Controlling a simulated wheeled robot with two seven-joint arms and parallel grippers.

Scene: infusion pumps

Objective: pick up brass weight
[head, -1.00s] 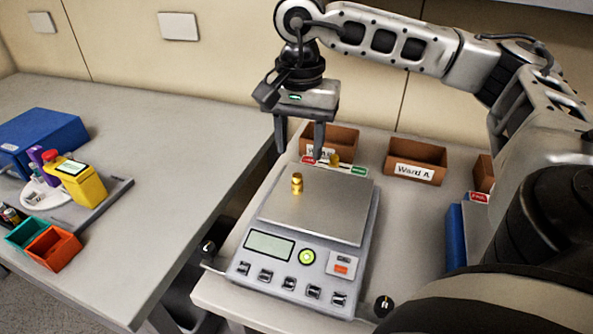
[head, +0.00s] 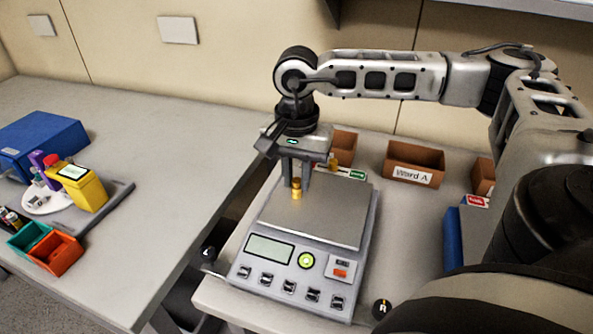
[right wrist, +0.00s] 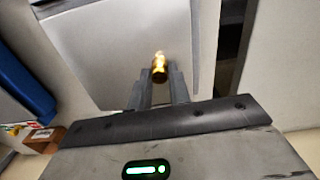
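The brass weight (head: 296,189) is a small gold cylinder with a knob, upright at the pan of the scale (head: 320,215). My right gripper (head: 297,184) points down over the pan, with its fingers drawn in close on either side of the weight. In the right wrist view the weight (right wrist: 159,68) sits between the two fingertips, which look shut on it. I see no clear gap between the weight and the pan. My left gripper is not in view.
Brown bins stand behind the scale, one labelled Ward A (head: 414,163). A blue thing (head: 453,238) is at the right. A gap separates the tables.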

